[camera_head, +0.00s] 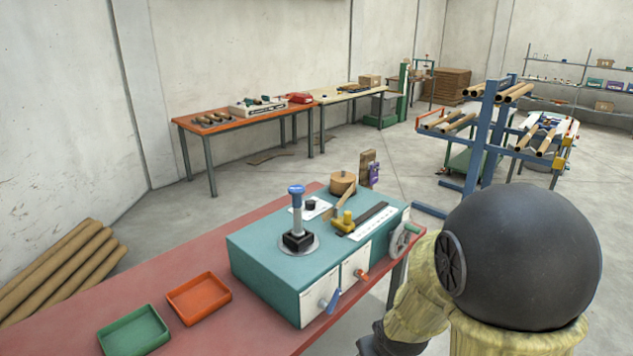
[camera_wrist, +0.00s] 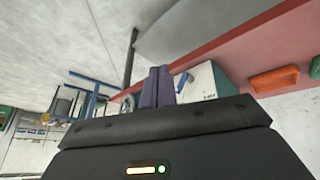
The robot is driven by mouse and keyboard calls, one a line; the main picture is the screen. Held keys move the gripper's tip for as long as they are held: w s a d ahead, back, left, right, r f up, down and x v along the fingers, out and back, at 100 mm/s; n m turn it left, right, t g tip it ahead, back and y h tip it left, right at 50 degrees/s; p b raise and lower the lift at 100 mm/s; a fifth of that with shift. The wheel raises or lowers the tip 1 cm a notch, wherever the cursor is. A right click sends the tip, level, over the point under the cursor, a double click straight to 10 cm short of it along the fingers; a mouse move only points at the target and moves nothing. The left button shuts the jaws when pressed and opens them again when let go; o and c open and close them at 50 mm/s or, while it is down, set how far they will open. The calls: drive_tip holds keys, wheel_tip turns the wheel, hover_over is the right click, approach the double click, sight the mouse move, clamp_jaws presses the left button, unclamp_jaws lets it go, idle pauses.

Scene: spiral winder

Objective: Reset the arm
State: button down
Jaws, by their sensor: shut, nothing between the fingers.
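My gripper (camera_wrist: 157,86) shows in the wrist view, with its two purple fingers shut together and nothing between them. The wrist view is tilted, and behind the fingertips stands the teal and white winder box (camera_wrist: 203,84) on the red bench. My gripper is apart from the box. In the head view part of my arm fills the lower right, and my gripper is hidden there. The winder box (camera_head: 260,262) carries a blue-topped lever (camera_head: 297,208), a yellow knob (camera_head: 344,222), a grey handwheel (camera_head: 403,238), and blue and orange handles on its front.
A green tray (camera_head: 134,333) and an orange tray (camera_head: 199,298) lie on the red bench (camera_head: 75,334), left of the box. Cardboard tubes (camera_head: 62,268) lie on the floor at left. A blue tube rack (camera_head: 481,138) stands behind. Open floor lies between bench and far tables.

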drive_tip(key=s+d+r+m+g, duration=0.1)
drive_tip(key=s+r+m+g, duration=0.1)
drive_tip(key=s, duration=0.6)
drive_tip(key=shift+s+d+r+m+g, duration=0.25)
drive_tip(key=shift+d+r+m+g, duration=0.2)
drive_tip(key=shift+r, duration=0.45)
